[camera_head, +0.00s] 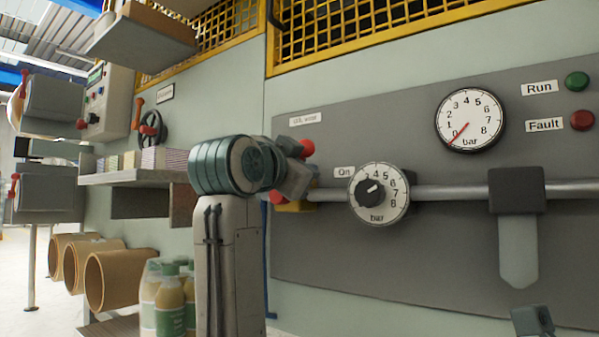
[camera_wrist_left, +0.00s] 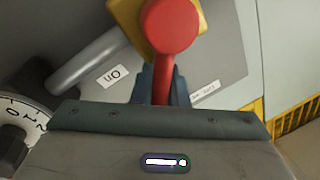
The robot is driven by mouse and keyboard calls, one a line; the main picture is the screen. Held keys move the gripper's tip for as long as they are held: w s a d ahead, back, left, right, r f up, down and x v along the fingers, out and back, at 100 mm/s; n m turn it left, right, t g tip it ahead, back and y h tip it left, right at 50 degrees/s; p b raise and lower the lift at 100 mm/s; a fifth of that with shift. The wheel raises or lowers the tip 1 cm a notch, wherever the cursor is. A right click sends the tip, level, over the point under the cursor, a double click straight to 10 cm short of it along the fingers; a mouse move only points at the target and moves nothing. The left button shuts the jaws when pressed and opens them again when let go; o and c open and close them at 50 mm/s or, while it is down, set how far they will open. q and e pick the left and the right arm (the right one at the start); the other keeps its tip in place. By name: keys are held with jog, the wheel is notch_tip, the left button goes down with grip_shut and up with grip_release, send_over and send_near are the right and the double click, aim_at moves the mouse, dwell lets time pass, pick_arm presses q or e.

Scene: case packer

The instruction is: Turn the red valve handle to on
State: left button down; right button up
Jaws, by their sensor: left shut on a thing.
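The red valve handle shows in the wrist view as a red stem with a round end (camera_wrist_left: 172,27), over a yellow valve body (camera_wrist_left: 128,14). My left gripper (camera_wrist_left: 163,88) is shut on the stem, one finger on each side. In the head view my left gripper (camera_head: 292,180) is at the valve and hides much of it. A red end (camera_head: 307,148) shows above the gripper, and the yellow body (camera_head: 297,206) below it. The "On" label (camera_head: 345,172) is right of the valve. A grey piece at the bottom right edge seems to be my right gripper (camera_head: 532,320), mostly cut off.
A pipe (camera_head: 450,191) runs right from the valve through a regulator dial (camera_head: 379,194) close by. A pressure gauge (camera_head: 470,120) above has its needle near 0. Bottles (camera_head: 168,300) and a shelf (camera_head: 135,178) are left of my arm.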

dwell(0.3)
pick_arm(q)
jog(key=c, duration=1.5)
grip_release()
jog(key=shift+o, duration=0.2)
jog(key=p+v, duration=0.2)
jog(key=v, duration=0.9)
